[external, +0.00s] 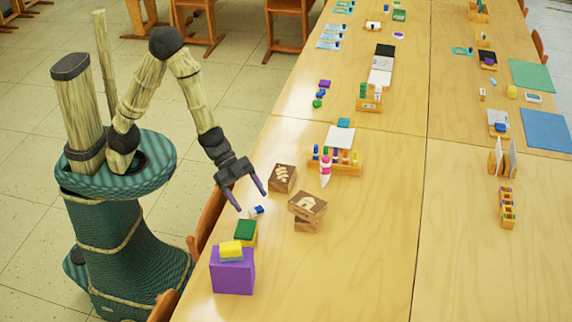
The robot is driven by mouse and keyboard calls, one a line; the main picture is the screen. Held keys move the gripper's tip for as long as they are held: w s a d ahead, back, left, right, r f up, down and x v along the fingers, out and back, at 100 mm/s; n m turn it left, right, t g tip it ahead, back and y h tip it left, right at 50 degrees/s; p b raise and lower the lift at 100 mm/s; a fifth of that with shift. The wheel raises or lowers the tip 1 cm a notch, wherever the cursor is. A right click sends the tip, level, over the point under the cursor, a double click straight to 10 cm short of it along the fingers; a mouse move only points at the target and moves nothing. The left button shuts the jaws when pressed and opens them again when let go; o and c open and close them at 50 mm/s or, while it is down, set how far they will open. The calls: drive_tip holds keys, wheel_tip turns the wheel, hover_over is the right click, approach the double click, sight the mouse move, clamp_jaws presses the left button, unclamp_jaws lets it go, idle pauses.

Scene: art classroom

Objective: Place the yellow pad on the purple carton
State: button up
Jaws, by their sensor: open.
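The purple carton (232,279) stands near the front left of the table. The yellow pad (231,247) lies on top of it, near the middle of its upper face. My gripper (252,201) is open, with its two fingers spread and pointing down. It is behind the carton and apart from it and from the pad. Nothing shows between the fingers.
A green-topped yellow block (246,230) stands just behind the carton. A small blue and white piece (257,211) lies below my gripper. Brown boxes (307,204) and a rack of bottles (337,164) stand to the right. The table's front right (350,270) is clear.

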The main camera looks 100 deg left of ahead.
drive_tip(key=s+a+r+n+g+y, duration=0.1)
drive_tip(key=s+a+n+g+y, duration=0.1)
drive_tip(key=s, duration=0.6)
drive_tip(key=s+a+r+n+g+y, duration=0.1)
drive_tip(key=s+a+n+g+y, duration=0.2)
drive_tip(key=s+a+n, duration=0.3)
drive_tip(key=shift+s+a+r+g+y, duration=0.25)
drive_tip(key=shift+s+g, duration=0.35)
drive_tip(key=shift+s, duration=0.45)
